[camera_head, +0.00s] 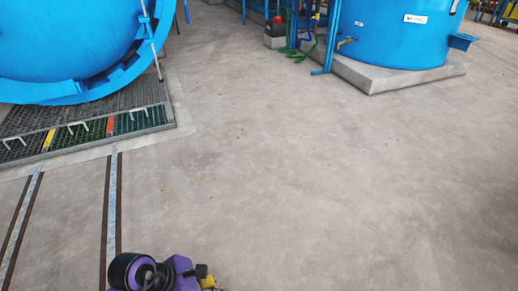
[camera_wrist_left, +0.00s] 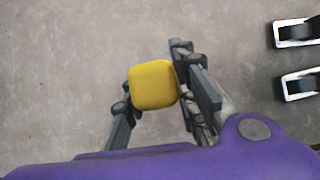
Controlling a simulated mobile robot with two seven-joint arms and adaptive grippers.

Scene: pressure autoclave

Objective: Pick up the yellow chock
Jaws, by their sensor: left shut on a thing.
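The yellow chock (camera_wrist_left: 153,85) is a small rounded yellow block between the two dark fingers of my left gripper (camera_wrist_left: 158,93) in the left wrist view. The gripper is shut on it. Concrete floor shows behind the chock; how high it is above the floor is hard to tell. In the head view my left gripper (camera_head: 203,273) is at the bottom edge, mostly cut off by the frame, with a bit of yellow at its tip. My right gripper is in neither view.
A large blue round vessel (camera_head: 65,45) stands at upper left above a floor grating (camera_head: 95,120). Floor rails (camera_head: 112,205) run towards the bottom left. A blue tank (camera_head: 395,35) stands on a concrete plinth (camera_head: 410,78) at upper right. The middle and right floor is clear.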

